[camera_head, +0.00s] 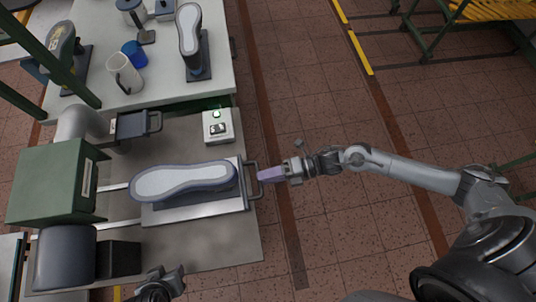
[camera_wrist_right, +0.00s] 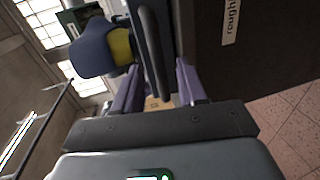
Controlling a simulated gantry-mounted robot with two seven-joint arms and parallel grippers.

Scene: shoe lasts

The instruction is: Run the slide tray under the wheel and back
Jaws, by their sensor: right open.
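The slide tray (camera_head: 205,212) is a flat metal plate on rails. A shoe last lies on it with its pale sole (camera_head: 180,181) facing up. A dark U-shaped handle (camera_head: 257,190) stands off the tray's right end. My right gripper (camera_head: 262,175) is open, its purple fingers at the handle. In the right wrist view the dark handle bar (camera_wrist_right: 152,50) runs between and beyond the fingers; I see no closing on it. The green housing (camera_head: 50,187) is at the tray's left; the wheel itself is not clear. A dark part of my left arm (camera_head: 160,286) shows at the bottom edge, jaws unclear.
A switch box (camera_head: 217,125) with a green button stands behind the tray. Open tiled floor lies to the right.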

